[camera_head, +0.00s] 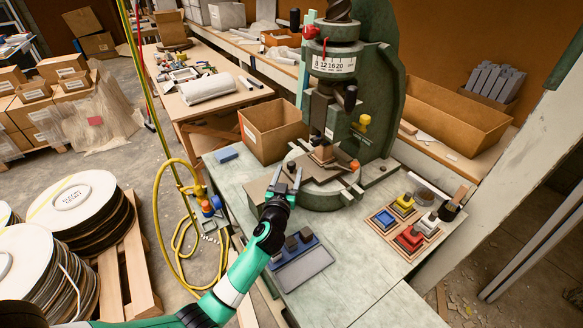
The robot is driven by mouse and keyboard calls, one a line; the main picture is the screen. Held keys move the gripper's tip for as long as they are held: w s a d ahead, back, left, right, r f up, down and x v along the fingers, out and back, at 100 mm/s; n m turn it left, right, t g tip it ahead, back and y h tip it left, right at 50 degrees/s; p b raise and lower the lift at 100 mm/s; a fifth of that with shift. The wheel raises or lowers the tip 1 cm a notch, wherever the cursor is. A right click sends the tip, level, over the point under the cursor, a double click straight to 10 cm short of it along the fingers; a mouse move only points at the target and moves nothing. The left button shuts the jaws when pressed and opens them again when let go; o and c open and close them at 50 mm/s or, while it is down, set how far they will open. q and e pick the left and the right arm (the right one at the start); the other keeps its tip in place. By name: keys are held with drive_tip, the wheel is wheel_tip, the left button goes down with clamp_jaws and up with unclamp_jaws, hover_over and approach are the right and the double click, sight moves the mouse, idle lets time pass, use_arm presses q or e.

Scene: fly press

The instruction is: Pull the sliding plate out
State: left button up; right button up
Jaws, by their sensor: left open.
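The green fly press (378,75) stands on the bench, with its round numbered collar and ram above the bed. A flat brownish sliding plate (322,180) lies on the round bed under the ram, with a small block (323,154) on it. My left gripper (287,174) reaches in from the lower left, at the left front edge of the bed. Its two fingers are apart and point toward the plate; I cannot tell whether they touch its edge. No right gripper shows.
A cardboard box (270,131) stands behind the gripper. A blue block holder (292,250) and grey pad (303,269) lie below the wrist. A wooden tray with coloured blocks (408,238) sits at the right. The bench's front middle is clear.

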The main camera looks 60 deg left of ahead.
sight(290, 168)
use_arm(q)
drive_tip(key=shift+b+x, duration=0.35)
drive_tip(key=shift+x, duration=1.6)
clamp_jaws()
